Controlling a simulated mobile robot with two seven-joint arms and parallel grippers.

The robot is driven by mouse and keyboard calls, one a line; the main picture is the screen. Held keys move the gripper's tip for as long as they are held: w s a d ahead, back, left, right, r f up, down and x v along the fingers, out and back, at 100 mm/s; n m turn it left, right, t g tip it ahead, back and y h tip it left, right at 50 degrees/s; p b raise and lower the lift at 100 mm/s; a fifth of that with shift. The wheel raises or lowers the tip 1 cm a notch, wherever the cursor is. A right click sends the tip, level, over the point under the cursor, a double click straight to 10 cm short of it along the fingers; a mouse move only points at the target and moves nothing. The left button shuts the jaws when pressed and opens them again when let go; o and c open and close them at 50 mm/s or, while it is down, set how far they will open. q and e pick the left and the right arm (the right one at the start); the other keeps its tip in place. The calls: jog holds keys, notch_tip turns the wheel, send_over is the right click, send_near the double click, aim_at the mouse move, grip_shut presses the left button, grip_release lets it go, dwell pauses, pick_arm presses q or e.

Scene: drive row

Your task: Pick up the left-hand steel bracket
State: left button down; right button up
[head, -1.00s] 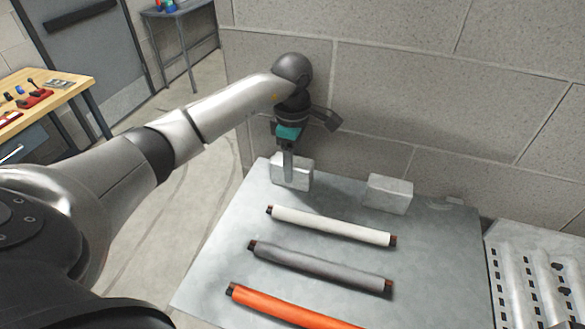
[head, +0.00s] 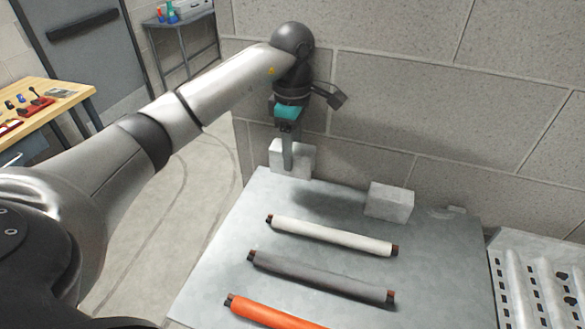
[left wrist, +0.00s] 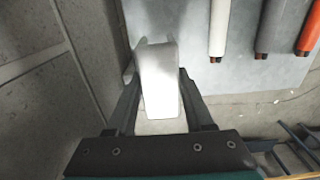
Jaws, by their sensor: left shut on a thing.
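The left-hand steel bracket (head: 300,160) is a pale grey block held above the back left of the grey table top (head: 235,255), with a shadow on the table to its right. My left gripper (head: 288,158) comes down from above and is shut on it. In the left wrist view the bracket (left wrist: 160,85) stands between the two dark fingers of my left gripper (left wrist: 163,105). A second steel bracket (head: 389,203) rests on the table to the right, near the wall. My right gripper is not in view.
A white roller (head: 330,236), a grey roller (head: 320,276) and an orange roller (head: 272,311) lie on the table in front of the brackets. A block wall (head: 430,90) stands close behind. A perforated metal rack (head: 540,275) is at the right.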

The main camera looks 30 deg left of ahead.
pick_arm(q)
notch_tip(320, 180, up, 14)
jog(key=p, duration=0.2)
